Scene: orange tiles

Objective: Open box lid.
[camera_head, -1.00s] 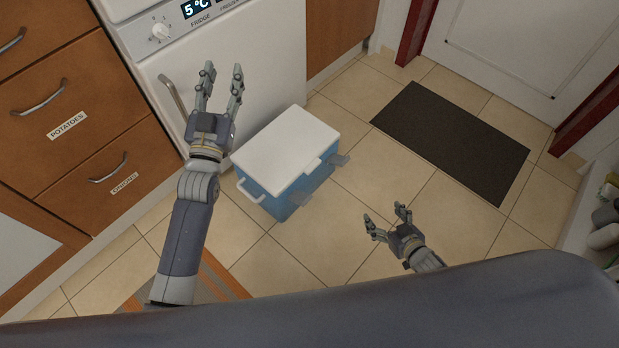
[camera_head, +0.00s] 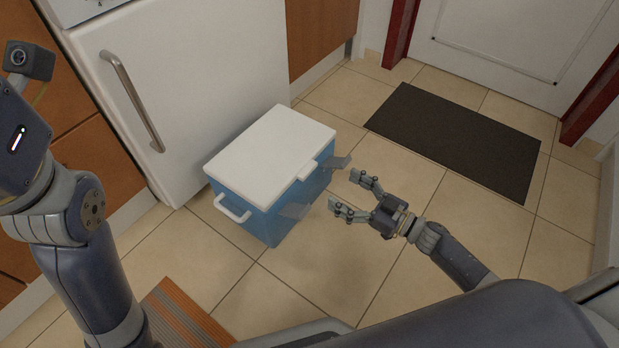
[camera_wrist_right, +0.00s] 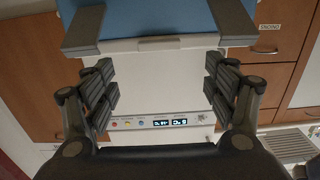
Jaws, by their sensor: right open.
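The box (camera_head: 262,215) is a blue cooler with a white lid (camera_head: 268,150), standing on the floor in front of the fridge. The lid lies flat and closed. A white tab (camera_head: 307,169) sits on its right edge, and two grey flaps (camera_head: 338,163) stick out from the side below. My right gripper (camera_head: 343,190) is open and empty, just right of that side, apart from it. In the right wrist view, its fingers (camera_wrist_right: 160,85) are spread, with the blue side (camera_wrist_right: 150,17) and grey flaps (camera_wrist_right: 86,30) ahead. My left arm is at the left edge, its fingers outside the picture.
The white fridge (camera_head: 180,85) stands right behind the box, with wooden drawers to its left. A white handle (camera_head: 232,208) is on the box's front end. A dark mat (camera_head: 455,140) lies near the door. Tiles right of the box are clear.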

